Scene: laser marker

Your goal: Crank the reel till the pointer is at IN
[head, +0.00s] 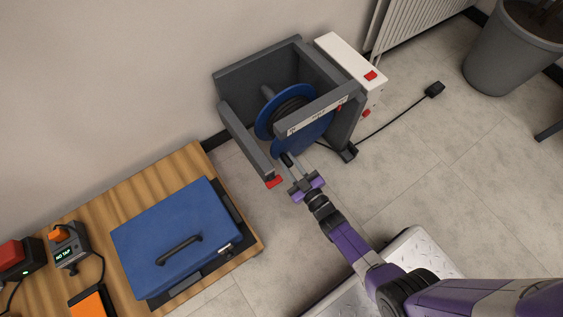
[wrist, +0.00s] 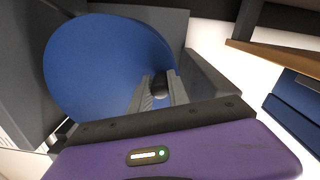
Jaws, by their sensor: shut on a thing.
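The cable reel has a blue disc (head: 310,132) and stands in a grey frame (head: 257,62) against the wall. Black cable is wound behind the disc. A pale scale strip (head: 318,115) runs along the frame's top bar with a small red mark near its right end; its lettering is too small to read. My gripper (head: 290,166) is at the reel's front, shut on the dark crank handle (head: 286,159). In the wrist view the dark round handle (wrist: 159,86) sits between the fingertips, with the blue disc (wrist: 95,62) behind it.
A wooden bench (head: 190,158) with a blue lidded case (head: 180,235) is at the left. A white box (head: 345,58) with a red switch adjoins the reel frame. A cable with a black plug (head: 434,89) lies on the floor at right, near a grey bin (head: 505,60).

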